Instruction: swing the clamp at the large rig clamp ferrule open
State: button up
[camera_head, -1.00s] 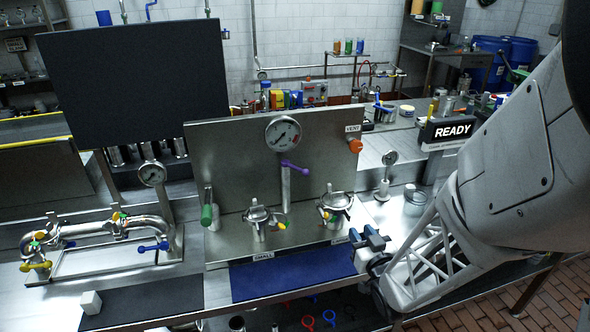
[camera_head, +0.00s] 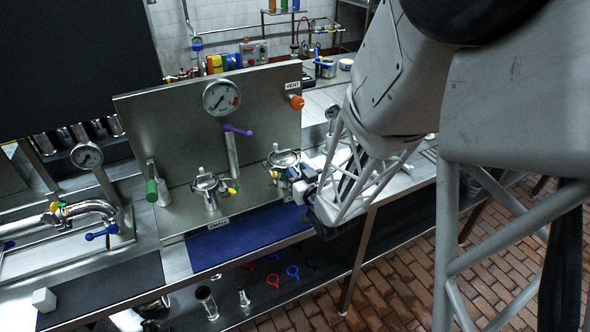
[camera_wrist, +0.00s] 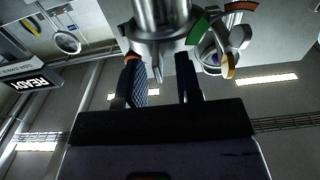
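The large rig clamp ferrule (camera_head: 283,158) is the right one of two steel ferrules on the panel's ledge, with a clamp around it and yellow and green marks. My gripper (camera_head: 302,184) is at its front right and hides part of it. In the wrist view, the ferrule's steel pipe (camera_wrist: 163,14) comes down from the top. The clamp's yellow-marked part (camera_wrist: 228,65) lies right of my fingers. My gripper (camera_wrist: 161,82) has its two fingers apart, with a narrow pointed metal piece (camera_wrist: 157,72) between and beyond their tips. Contact cannot be told.
The small ferrule (camera_head: 207,188) stands to the left. A green handle (camera_head: 152,190), a purple-handled lever (camera_head: 236,130), a gauge (camera_head: 221,98) and an orange vent knob (camera_head: 296,103) are close by. A blue mat (camera_head: 240,236) lies in front.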

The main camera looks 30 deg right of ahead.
jog(key=shift+c, duration=0.2)
grip_shut()
jog(key=shift+s+d+n+y, duration=0.1)
jog(key=shift+d+n+y, duration=0.15)
jog(key=shift+y, duration=0.25)
jog(key=shift+s+d+n+g+y, duration=0.2)
jog(key=shift+d+n+y, duration=0.45)
jog(key=shift+y, duration=0.4)
jog(key=shift+s+d+n+g+y, duration=0.2)
jog(key=shift+d+n+y, duration=0.2)
jog(key=shift+n+y, duration=0.55)
jog(key=shift+d+n+g+y, duration=0.7)
jog(key=shift+d+n+y, duration=0.25)
jog(key=shift+d+y, duration=0.85)
jog(key=shift+w+d, duration=0.1)
